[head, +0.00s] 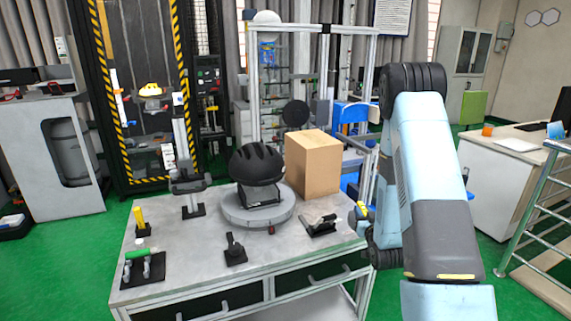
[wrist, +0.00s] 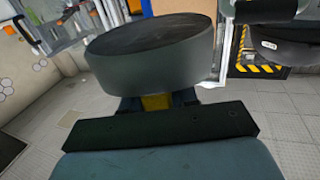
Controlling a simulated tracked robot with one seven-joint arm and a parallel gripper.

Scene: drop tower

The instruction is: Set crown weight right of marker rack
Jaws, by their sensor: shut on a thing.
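The marker rack looks like the low black stand (head: 143,269) at the front left of the grey table in the head view, with a green marker (head: 142,253) lying across it. In the wrist view my gripper (wrist: 157,103) is shut on a yellow part under a wide, dark grey round weight, the crown weight (wrist: 155,55). The weight is tilted and covers much of the upper picture; the fingertips are partly hidden under it. In the head view my gripper is largely hidden by my arm at the table's right edge, and I cannot make out the weight there.
A black helmet (head: 257,164) sits on a round grey base (head: 238,214) mid-table. A cardboard box (head: 313,165) stands behind it to the right. A clamp stand (head: 190,184), a yellow item (head: 139,217) and a small black stand (head: 235,249) are also on the table. Bare tabletop (head: 190,255) lies right of the rack.

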